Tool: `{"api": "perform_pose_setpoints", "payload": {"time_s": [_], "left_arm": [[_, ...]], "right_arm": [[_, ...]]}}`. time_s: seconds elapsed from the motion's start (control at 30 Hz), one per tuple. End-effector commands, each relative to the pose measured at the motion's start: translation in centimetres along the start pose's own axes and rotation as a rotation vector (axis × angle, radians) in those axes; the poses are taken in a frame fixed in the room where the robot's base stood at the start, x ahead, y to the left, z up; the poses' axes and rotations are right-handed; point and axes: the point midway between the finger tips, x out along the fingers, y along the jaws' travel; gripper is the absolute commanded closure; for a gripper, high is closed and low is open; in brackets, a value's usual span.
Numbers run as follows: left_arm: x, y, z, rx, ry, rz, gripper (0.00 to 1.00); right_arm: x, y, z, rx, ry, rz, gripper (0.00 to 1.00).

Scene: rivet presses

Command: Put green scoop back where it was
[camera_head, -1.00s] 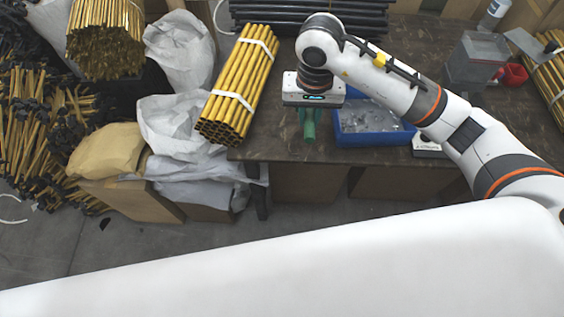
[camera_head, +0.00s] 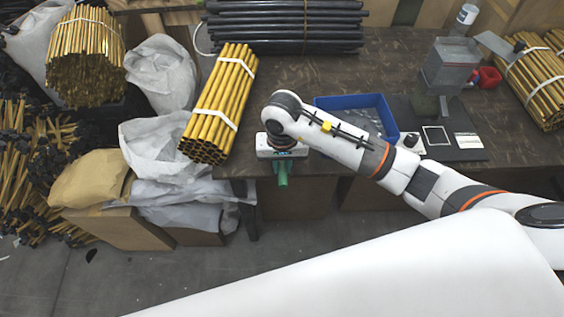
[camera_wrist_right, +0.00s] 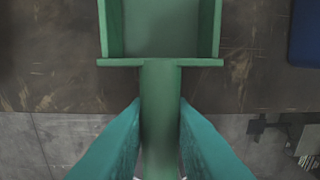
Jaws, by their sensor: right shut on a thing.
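The green scoop (camera_wrist_right: 160,28) shows in the right wrist view, with its square pan at the top and its handle running down between my fingers. My right gripper (camera_wrist_right: 160,108) is shut on the handle with its teal fingers. The pan is over the brown table top, and the handle reaches past the front edge. My left gripper is not in view.
A blue bin (camera_head: 350,101) of clear parts stands right of the gripper, behind the arm. A bundle of yellow tubes (camera_head: 222,105) lies to the left. Black tubes (camera_head: 285,28) lie at the back.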

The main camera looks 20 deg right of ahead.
Motion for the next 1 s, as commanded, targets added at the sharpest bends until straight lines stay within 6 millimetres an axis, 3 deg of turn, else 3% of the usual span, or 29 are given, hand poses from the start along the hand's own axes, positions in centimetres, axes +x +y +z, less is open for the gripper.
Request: {"api": "perform_pose_setpoints", "payload": {"time_s": [0.3,0.33,0.47,0.83,1.0], "left_arm": [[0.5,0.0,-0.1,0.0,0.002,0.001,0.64],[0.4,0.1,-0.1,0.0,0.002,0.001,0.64],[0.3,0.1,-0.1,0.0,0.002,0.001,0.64],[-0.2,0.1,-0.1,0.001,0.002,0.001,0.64],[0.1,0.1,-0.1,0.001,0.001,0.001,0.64]], "right_arm": [[0.3,0.0,0.1,-0.002,-0.003,0.0,1.0],[0.2,0.0,0.1,-0.002,-0.003,0.0,0.77],[0.2,0.0,0.1,-0.001,-0.002,0.001,0.59],[-0.5,0.1,0.0,0.0,-0.001,0.002,0.59],[-3.3,0.0,0.2,-0.003,-0.009,0.003,0.59]]}}
